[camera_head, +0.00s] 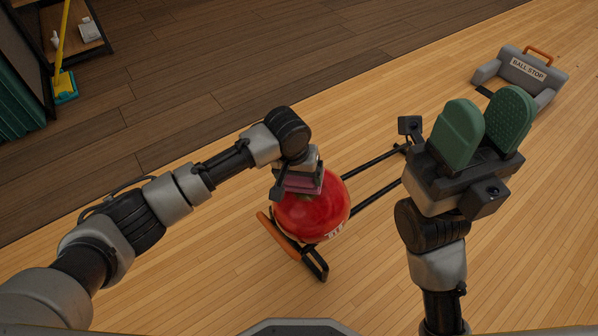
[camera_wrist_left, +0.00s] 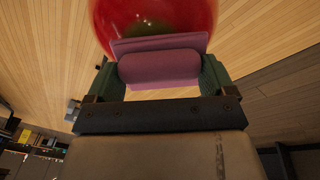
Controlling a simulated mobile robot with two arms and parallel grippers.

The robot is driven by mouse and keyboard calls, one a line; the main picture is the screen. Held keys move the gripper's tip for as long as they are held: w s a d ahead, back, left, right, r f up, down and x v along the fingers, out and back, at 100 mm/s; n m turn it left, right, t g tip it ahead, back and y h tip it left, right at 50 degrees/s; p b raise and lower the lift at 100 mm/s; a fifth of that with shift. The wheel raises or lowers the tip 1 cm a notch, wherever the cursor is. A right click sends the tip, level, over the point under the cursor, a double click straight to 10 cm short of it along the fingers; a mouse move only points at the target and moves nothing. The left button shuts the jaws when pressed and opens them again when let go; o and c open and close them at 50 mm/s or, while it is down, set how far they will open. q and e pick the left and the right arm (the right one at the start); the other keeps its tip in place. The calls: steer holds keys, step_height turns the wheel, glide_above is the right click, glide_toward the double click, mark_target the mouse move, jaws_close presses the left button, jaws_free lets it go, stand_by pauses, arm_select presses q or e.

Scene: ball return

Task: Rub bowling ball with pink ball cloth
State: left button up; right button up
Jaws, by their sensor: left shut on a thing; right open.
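A glossy red bowling ball (camera_head: 312,211) sits low in the middle of the head view, on a dark-railed return with an orange part at its front. My left gripper (camera_head: 301,187) is over the top of the ball, shut on the pink ball cloth (camera_head: 302,181). In the left wrist view the cloth (camera_wrist_left: 160,66) is pinched between green fingers, with the red ball (camera_wrist_left: 150,18) right behind it. The cloth appears to be against the ball, but I cannot tell contact for certain. My right gripper (camera_head: 482,133) is open and empty, its green fingers pointing up, right of the ball.
Two dark rails (camera_head: 375,168) run from the ball toward the upper right. A grey ball stop (camera_head: 522,75) with an orange handle stands at the upper right. A yellow-handled mop (camera_head: 64,85) and shelf (camera_head: 78,42) are at the upper left. Wooden floor lies open around.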

arm_select(q)
steer(key=shift+f, duration=0.55)
steer(key=shift+d, duration=0.1)
